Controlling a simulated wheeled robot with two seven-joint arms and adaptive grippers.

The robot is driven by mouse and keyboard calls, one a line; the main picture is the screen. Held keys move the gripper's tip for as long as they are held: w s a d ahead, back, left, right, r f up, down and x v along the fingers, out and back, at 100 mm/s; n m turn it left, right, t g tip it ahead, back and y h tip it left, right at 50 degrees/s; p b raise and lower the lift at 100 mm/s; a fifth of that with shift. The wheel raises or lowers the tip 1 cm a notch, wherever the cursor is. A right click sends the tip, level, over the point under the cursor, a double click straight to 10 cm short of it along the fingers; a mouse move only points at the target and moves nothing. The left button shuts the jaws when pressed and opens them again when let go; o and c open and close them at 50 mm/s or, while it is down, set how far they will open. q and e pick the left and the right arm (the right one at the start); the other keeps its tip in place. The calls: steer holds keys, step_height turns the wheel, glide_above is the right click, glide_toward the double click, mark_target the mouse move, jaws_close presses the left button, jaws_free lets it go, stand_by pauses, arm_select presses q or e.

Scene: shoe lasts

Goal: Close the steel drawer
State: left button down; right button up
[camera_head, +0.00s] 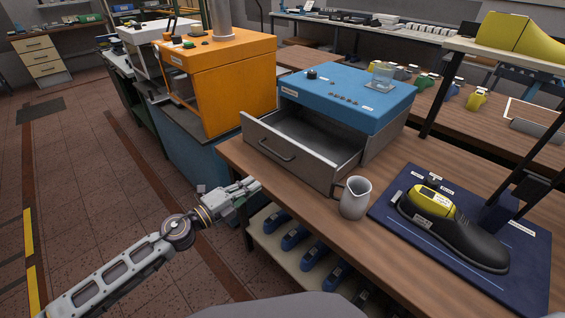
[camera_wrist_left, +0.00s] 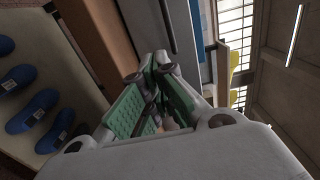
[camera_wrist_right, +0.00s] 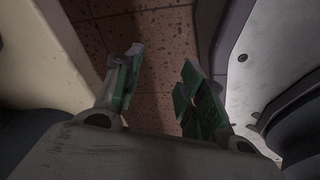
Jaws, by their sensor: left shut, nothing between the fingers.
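The steel drawer (camera_head: 268,146) is pulled out of the blue-topped unit (camera_head: 345,95) on the wooden bench. Its grey front carries a bar handle (camera_head: 272,149) and faces the lower left; its inside looks empty. My left gripper (camera_head: 256,184) is shut and empty, in front of the drawer and a little below its front, near the bench edge. In the left wrist view its fingertips (camera_wrist_left: 155,64) are together, with a grey panel, probably the drawer front, beyond them. My right gripper (camera_wrist_right: 161,60) shows only in its wrist view, open and empty above the tiled floor.
A white jug (camera_head: 355,198) stands on the bench just right of the drawer's front corner. Blue lasts (camera_head: 313,248) sit on a shelf below. An orange machine (camera_head: 230,85) stands behind left.

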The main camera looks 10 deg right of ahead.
arm_select(q)
steer(key=shift+w, duration=0.1)
stand_by(0.3)
steer(key=p+x, duration=0.1)
steer(key=x, duration=0.6)
steer(key=shift+w+d, duration=0.15)
steer(key=shift+d, duration=0.15)
steer(key=shift+x, duration=2.85)
steer(key=shift+w+d, duration=0.1)
steer(key=shift+d, duration=0.1)
arm_select(e)
steer(key=shift+s+d+f, duration=0.1)
steer(key=shift+s+d, duration=0.35)
steer(key=shift+s, duration=0.35)
steer(key=shift+s, duration=0.15)
